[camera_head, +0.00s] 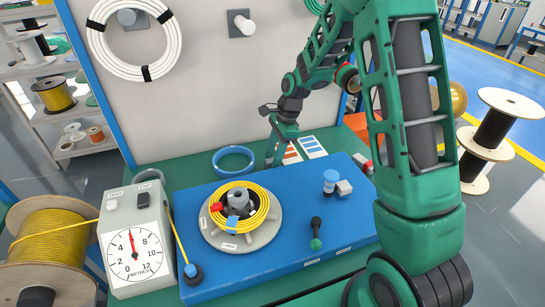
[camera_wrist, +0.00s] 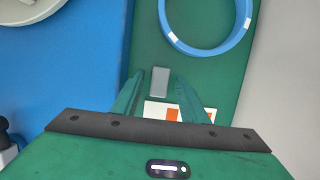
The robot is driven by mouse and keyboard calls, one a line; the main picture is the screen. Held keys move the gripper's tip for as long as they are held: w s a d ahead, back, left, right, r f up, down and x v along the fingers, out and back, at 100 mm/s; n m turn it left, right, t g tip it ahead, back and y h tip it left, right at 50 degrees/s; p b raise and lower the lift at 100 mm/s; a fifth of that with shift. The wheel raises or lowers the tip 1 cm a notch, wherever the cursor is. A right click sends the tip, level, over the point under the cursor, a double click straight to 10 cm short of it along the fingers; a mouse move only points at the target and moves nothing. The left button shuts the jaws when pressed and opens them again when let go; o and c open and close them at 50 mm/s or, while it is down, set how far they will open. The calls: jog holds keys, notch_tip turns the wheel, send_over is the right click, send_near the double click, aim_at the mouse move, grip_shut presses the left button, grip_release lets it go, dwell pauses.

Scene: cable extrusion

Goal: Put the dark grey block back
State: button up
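A small grey block (camera_wrist: 160,82) lies on the green bench top (camera_wrist: 200,75) in the wrist view. My gripper (camera_wrist: 158,80) points down over it with its two green fingers apart, one on each side, with a visible gap on the left and a narrower one on the right. In the head view my gripper (camera_head: 271,153) is low over the bench's back strip, behind the blue board (camera_head: 280,258). The block is hard to make out there. Whether the fingers touch it cannot be told.
A blue ring (camera_head: 234,160) lies left of my gripper, close to it. Orange-striped (camera_head: 291,154) and blue-striped (camera_head: 312,147) cards lie to its right. On the board stand a yellow cable coil (camera_head: 262,212), a blue-capped post (camera_head: 330,182) and a dark green-tipped handle (camera_head: 316,230). A gauge box (camera_head: 133,250) is at left.

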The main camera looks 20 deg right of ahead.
jog(key=shift+r, duration=0.15)
jog(key=v, duration=1.1)
jog(key=s+d+r+n+h, duration=0.1)
jog(key=s+d+r+n, duration=0.2)
jog(key=s+d, duration=0.35)
jog(key=s+d+r+n+h, duration=0.15)
jog(key=s+d+r, duration=0.25)
jog(key=s, duration=0.6)
jog(key=s+d+n, duration=0.1)
jog(key=s+n, duration=0.2)
jog(key=s, duration=0.7)
jog(key=s+d+f+n, duration=0.1)
jog(key=s+n, duration=0.3)
jog(key=s, duration=0.6)
jog(key=shift+d+f, duration=0.2)
jog(key=shift+d, duration=0.65)
jog(key=shift+c, duration=1.1)
